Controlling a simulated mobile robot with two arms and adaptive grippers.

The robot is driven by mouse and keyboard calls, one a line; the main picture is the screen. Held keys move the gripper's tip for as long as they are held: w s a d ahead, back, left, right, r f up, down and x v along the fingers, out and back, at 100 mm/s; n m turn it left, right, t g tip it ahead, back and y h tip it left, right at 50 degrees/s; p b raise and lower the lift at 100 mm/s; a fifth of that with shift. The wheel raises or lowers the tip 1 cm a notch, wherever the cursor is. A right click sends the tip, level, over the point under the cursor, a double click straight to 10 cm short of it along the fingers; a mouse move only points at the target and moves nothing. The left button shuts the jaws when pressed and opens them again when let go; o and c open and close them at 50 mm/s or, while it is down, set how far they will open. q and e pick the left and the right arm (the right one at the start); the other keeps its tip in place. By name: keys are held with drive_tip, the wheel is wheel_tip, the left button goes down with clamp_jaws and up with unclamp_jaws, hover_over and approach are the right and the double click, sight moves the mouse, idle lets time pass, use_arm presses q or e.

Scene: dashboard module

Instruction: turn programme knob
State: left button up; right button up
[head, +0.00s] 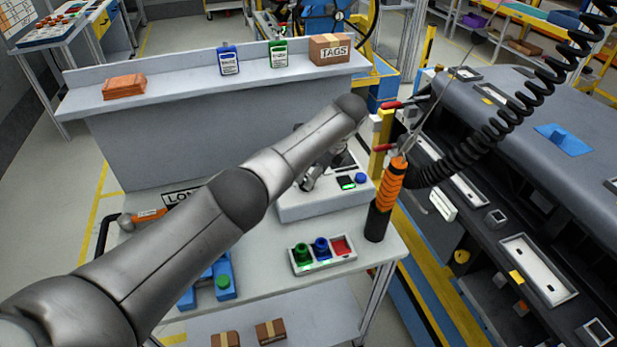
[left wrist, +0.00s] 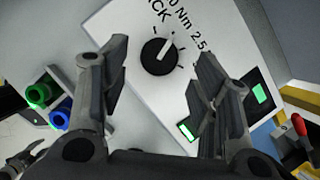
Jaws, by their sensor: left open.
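The programme knob (left wrist: 160,57) is a round black knob with a white pointer line, on the white face of a control box (left wrist: 135,18). Printed tick marks and lettering, including "Nm" and "2.5", surround it. In the left wrist view my left gripper (left wrist: 160,66) is open, with one finger on each side of the knob and gaps to it. I cannot tell how high the fingertips are above the panel. In the head view my left arm reaches over the control box (head: 300,209), and the knob is hidden there.
A tray (head: 325,264) with green, blue and red parts stands in front. An orange-handled tool (head: 388,190) on a coiled cable hangs close to the right. The dashboard (head: 480,190) lies further right.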

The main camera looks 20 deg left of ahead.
use_arm(q)
drive_tip(key=v, duration=0.8)
drive_tip(key=shift+d+r, duration=0.15)
drive_tip(key=shift+r, duration=0.1)
drive_tip(key=shift+s+f, duration=0.1)
drive_tip(key=shift+f, duration=0.05)
